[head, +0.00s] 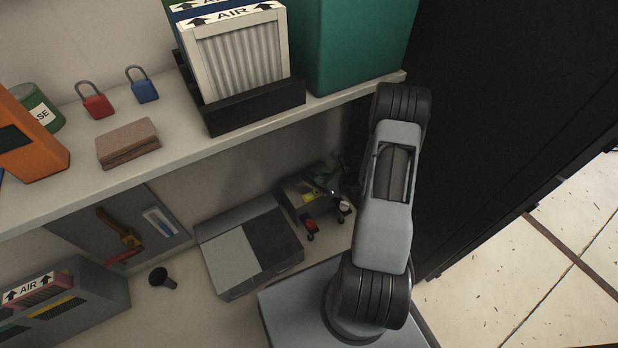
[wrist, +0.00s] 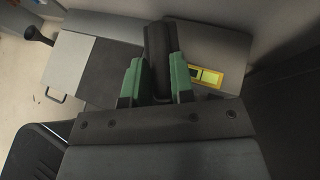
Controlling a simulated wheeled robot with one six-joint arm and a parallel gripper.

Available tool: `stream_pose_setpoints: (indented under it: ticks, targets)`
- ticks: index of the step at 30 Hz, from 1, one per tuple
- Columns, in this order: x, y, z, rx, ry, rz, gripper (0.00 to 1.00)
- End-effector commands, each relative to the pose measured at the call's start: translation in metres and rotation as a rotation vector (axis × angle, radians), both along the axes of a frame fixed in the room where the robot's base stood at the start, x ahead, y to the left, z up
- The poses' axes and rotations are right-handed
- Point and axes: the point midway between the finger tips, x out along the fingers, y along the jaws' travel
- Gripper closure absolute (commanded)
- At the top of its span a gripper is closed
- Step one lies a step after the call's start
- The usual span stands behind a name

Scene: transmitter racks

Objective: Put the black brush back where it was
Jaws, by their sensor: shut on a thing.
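My gripper (wrist: 158,80) is shut on a dark, bar-shaped thing, which looks like the black brush (wrist: 158,42). It stands between the green finger pads and reaches forward past them; its far end and bristles cannot be made out. In the head view my gripper (head: 338,188) is low at the right end of the lower shelf, partly behind my own arm, over or beside a small grey tray (head: 293,198). In the wrist view a grey surface with a yellow item (wrist: 207,76) lies just beyond the fingers. Whether the brush touches it cannot be told.
A two-tone grey case (head: 225,262) lies left of the tray. A black flared object (head: 160,278) stands on the lower shelf (head: 190,315). The upper shelf (head: 185,140) overhangs; a black cabinet (head: 480,120) bounds the right.

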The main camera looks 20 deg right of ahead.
Motion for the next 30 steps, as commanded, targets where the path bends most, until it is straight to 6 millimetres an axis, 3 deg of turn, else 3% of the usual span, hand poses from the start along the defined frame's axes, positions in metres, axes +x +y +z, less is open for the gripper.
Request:
stream_pose_setpoints:
  ticks: [11, 15, 21, 30]
  targets:
    - [0.088, -0.012, -0.045, -0.002, -0.004, -0.011, 1.00]
    - [0.107, -0.015, -0.071, -0.001, -0.002, -0.013, 1.00]
    - [0.124, -0.018, -0.088, 0.000, -0.001, -0.013, 1.00]
    - [0.133, -0.020, -0.099, 0.000, -0.001, -0.014, 1.00]
